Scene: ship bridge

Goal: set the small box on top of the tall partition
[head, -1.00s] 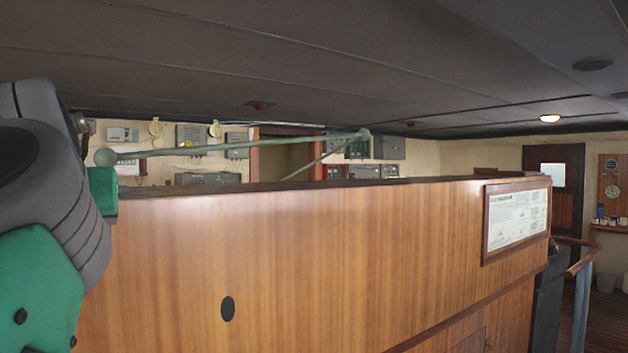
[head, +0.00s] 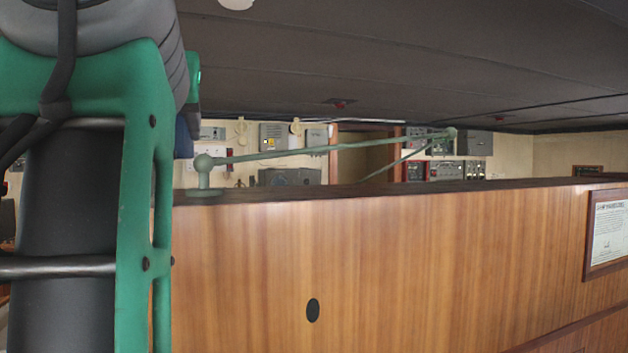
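The tall partition (head: 420,255) is a wood-panelled wall with a dark flat top edge, filling the lower middle and right of the head view. A pale green rail stands on its top. My arm, grey and green, covers the left side of the view, in front of the partition's left end. My gripper is not visible. I cannot make out the small box. A small dark blue patch shows beside my arm, above the partition's left end; I cannot tell what it is.
The pale green rail (head: 300,152) slants along the partition top from a ball-ended post at the left. The dark ceiling (head: 400,60) hangs low above. A framed notice (head: 607,232) is on the partition at the right. Equipment boxes (head: 288,177) line the wall behind.

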